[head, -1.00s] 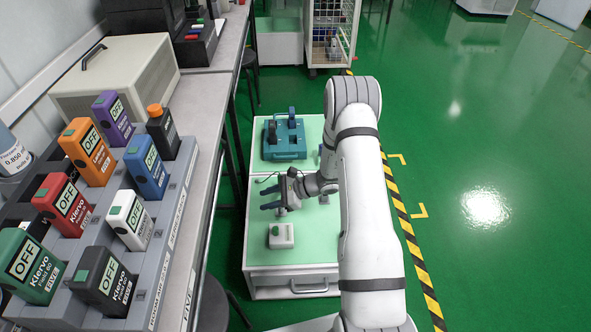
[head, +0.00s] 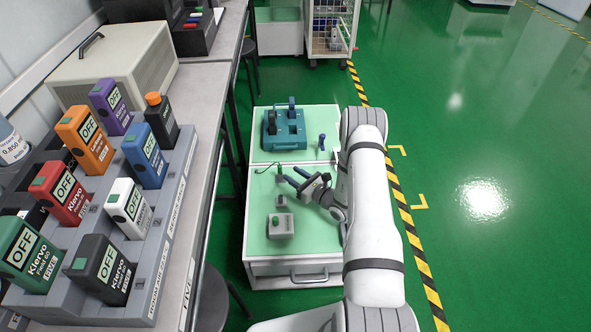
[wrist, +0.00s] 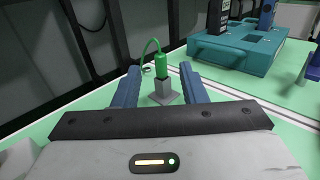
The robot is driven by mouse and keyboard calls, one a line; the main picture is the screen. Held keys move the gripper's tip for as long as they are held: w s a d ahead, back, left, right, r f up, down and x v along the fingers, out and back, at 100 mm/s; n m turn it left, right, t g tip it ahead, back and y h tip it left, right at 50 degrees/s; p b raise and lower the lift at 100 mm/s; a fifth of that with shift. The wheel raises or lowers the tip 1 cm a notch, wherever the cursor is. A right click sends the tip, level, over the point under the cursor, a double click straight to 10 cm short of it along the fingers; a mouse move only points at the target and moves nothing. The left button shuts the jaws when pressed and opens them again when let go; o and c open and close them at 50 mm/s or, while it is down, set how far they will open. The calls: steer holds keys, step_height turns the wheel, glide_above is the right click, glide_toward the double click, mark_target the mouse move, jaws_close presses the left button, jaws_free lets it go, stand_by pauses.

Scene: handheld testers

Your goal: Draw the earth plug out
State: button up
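The earth plug is a green upright plug (wrist: 160,64) with a thin green cable curving off its top to the left. It stands in a grey socket block (wrist: 163,90) on the pale green bench top. In the head view the green plug (head: 280,169) is small, near the bench's left edge, with its cable lying to the left. My gripper (head: 291,175) is open, its blue fingers pointing left toward the plug. In the wrist view the plug appears centred in the gap between the fingertips (wrist: 159,72); whether it is between them or just beyond is unclear.
A pale box with a green button (head: 281,226) and a small grey block (head: 281,201) stand nearer. A teal tester holder (head: 284,130) and a blue-handled item (head: 322,142) are farther back. A rack of OFF-labelled testers (head: 165,235) fills the left worktop.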

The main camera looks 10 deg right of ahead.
mark_target(281, 169)
steer(key=x, duration=0.2)
steer(key=b+x, duration=0.1)
steer(key=x, duration=0.2)
steer(key=f+x, duration=0.1)
steer(key=x, duration=0.1)
steer(key=shift+w+a+b, duration=0.2)
steer(key=shift+w+b, duration=0.05)
steer(key=shift+b, duration=0.15)
steer(key=shift+c, duration=0.2)
jaws_close()
